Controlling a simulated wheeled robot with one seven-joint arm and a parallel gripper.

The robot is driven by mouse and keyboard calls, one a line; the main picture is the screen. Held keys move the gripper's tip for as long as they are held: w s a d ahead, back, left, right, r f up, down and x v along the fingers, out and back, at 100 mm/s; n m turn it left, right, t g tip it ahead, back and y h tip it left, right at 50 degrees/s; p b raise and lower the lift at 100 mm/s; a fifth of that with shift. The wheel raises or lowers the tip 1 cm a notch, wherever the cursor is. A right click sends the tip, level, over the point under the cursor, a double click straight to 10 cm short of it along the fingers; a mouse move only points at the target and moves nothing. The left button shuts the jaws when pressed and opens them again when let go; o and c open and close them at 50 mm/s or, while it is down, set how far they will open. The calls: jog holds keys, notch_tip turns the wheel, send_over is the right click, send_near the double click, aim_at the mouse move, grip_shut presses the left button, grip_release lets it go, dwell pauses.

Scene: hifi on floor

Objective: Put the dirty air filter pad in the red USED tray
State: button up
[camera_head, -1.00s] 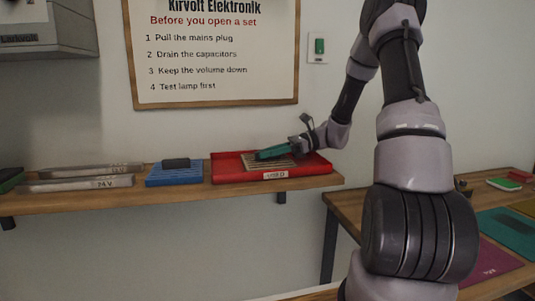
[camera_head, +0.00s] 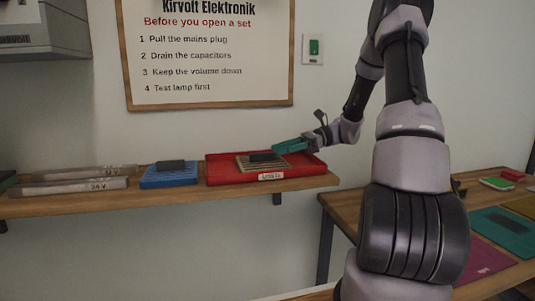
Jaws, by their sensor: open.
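The red USED tray (camera_head: 222,172) stands on the wall shelf, its label on the front edge. The air filter pad (camera_head: 249,164), a greyish-tan ribbed pad with a dark block-like grip on top, lies inside the tray. My gripper (camera_head: 276,149) is over the right part of the tray, just to the right of the pad's dark grip. Its green fingers point left and are open, and they look clear of the pad. The far side of the pad is partly hidden.
A blue pad with a dark grip (camera_head: 169,177) lies left of the tray on the shelf (camera_head: 200,196). Two grey trays (camera_head: 71,187) are farther left. A lower table at the right (camera_head: 345,204) holds coloured mats and small items. A framed sign (camera_head: 208,103) hangs above.

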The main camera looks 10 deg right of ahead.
jog(key=d, duration=0.2)
jog(key=d+r, duration=0.1)
jog(key=d, duration=0.2)
jog(key=shift+s+r, duration=0.15)
jog(key=s+a+r+n+h, duration=0.2)
jog(key=s, duration=0.1)
jog(key=s+a+r+n+g+h, duration=0.1)
jog(key=s+a+h, duration=0.1)
jog(key=shift+a+n, duration=0.1)
jog(key=shift+n, duration=0.2)
jog(key=s+r+n+t+h, duration=0.4)
jog(key=s+r+n+h, duration=0.1)
jog(key=s, duration=0.3)
jog(key=s+a+r+n+t+h, duration=0.1)
jog(key=s+r+n+t+h, duration=0.3)
jog(key=s, duration=0.5)
jog(key=shift+r+n+h, duration=0.4)
jog(key=shift+r+n, duration=0.2)
jog(key=shift+n, duration=0.1)
